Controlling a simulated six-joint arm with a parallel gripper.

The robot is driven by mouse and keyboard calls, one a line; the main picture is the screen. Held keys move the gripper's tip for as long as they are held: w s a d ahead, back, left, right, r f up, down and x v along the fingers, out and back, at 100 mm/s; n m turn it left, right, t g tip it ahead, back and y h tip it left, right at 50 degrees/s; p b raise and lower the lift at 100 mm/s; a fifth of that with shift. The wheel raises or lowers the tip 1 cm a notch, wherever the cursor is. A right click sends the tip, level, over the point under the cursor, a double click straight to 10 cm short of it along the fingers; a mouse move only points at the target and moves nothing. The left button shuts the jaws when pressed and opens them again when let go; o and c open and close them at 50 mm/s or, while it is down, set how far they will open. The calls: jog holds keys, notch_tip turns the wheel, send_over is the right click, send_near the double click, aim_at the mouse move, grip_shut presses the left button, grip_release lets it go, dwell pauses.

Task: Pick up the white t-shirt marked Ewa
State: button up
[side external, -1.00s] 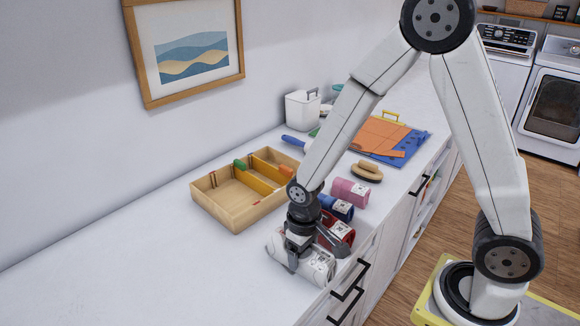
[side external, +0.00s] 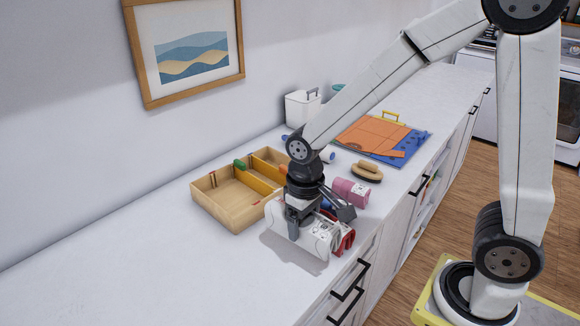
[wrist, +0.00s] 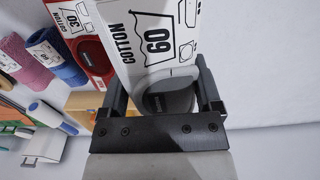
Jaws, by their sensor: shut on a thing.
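A white rolled t-shirt (side external: 316,238) is held in my gripper (side external: 296,222), slightly above the counter near its front edge. My gripper is shut across the roll. In the wrist view the white roll (wrist: 158,30) fills the space between the two fingers (wrist: 160,92), with a printed "COTTON 60" label and a dark patch. I cannot read the name Ewa on it. A red roll (side external: 347,241) with a "COTTON 30" label (wrist: 84,42) is right beside it, partly hidden behind it in the side view.
A pink roll (side external: 350,191) and a mostly hidden blue roll (wrist: 60,62) lie behind the red one. A wooden divided tray (side external: 232,214) stands at left, a brush (side external: 367,171) behind. The counter's left front is clear.

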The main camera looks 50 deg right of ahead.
jog(key=shift+r, duration=0.55)
